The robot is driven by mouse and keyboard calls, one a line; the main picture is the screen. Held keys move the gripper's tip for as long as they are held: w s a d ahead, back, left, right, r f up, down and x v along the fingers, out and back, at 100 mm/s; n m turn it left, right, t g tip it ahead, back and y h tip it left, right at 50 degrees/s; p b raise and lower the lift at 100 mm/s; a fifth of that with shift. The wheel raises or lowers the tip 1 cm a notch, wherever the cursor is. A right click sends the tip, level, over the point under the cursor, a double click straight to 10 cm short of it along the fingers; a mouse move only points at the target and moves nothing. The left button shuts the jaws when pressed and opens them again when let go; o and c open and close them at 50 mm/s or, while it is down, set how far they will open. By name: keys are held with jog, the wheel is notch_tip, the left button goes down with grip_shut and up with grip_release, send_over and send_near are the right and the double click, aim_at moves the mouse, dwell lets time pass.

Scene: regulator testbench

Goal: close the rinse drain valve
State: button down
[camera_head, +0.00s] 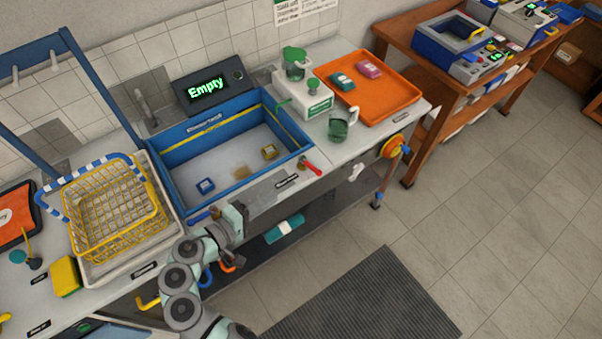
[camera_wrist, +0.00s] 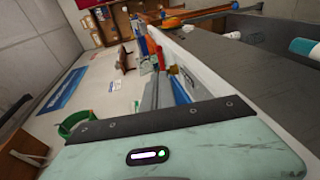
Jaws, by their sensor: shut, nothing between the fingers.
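The blue rinse basin (camera_head: 178,188) is set in the bench, with a display (camera_head: 210,90) reading "Empty" behind it. A blue handle (camera_head: 200,217) lies at the front left. I cannot tell for certain which one is the drain valve.
A yellow wire basket (camera_head: 115,215) stands left of the basin. A green-topped device (camera_head: 300,95), a jug (camera_head: 338,128) and an orange tray (camera_head: 370,85) stand to the right. A teal-and-white item (camera_head: 284,228) lies on the lower shelf. The floor at right is clear.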

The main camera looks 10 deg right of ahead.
aim_at(311, 167)
jog(key=p+x, duration=0.3)
jog(key=x, duration=1.1)
jog(key=shift+d, duration=0.15)
